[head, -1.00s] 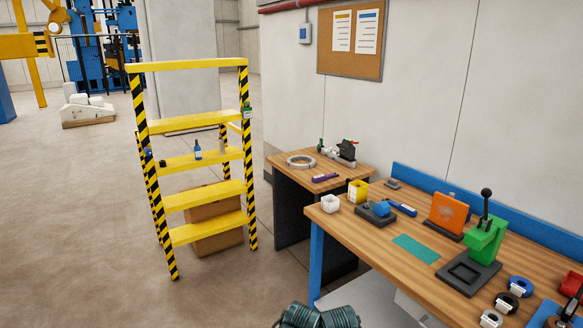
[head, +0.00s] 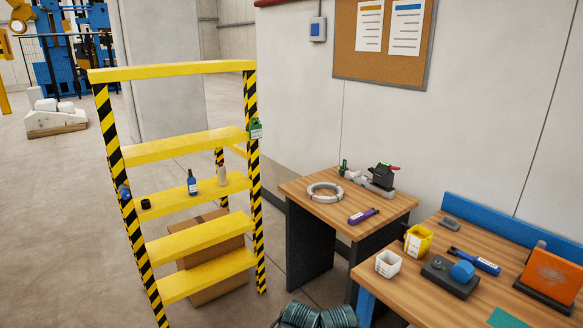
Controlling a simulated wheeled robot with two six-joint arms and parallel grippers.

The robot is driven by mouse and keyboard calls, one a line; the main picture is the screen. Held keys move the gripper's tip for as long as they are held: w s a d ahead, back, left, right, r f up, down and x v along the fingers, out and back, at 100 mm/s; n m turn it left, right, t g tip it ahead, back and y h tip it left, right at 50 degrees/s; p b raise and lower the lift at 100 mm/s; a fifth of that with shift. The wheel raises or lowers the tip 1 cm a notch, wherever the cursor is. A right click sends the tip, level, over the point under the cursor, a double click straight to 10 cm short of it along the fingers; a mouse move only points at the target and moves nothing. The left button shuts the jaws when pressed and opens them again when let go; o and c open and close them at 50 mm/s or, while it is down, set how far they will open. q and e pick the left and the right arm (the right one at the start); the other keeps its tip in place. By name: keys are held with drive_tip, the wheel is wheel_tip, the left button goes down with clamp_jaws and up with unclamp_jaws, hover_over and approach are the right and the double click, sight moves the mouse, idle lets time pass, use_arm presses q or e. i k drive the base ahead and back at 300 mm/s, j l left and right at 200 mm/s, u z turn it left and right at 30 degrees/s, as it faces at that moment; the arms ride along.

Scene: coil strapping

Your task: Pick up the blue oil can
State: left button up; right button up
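A small blue bottle with a pale label (head: 192,183), which looks like the blue oil can, stands upright on the middle shelf of the yellow rack (head: 188,148). A pale bottle (head: 222,176) stands to its right and a small dark round item (head: 145,204) lies to its left on the same shelf. Another blue item (head: 123,192) shows at the rack's left post, partly hidden.
A small wooden table (head: 327,207) with a grey coil (head: 325,192) stands right of the rack. A workbench (head: 415,301) with several items is at the lower right. A cardboard box (head: 210,280) sits behind the lower shelves.

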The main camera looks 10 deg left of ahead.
sight(192, 188)
drive_tip(key=i+j, duration=0.7)
drive_tip(key=i+j+z, duration=0.1)
drive_tip(key=i+j, duration=0.55)
drive_tip(key=j, duration=0.2)
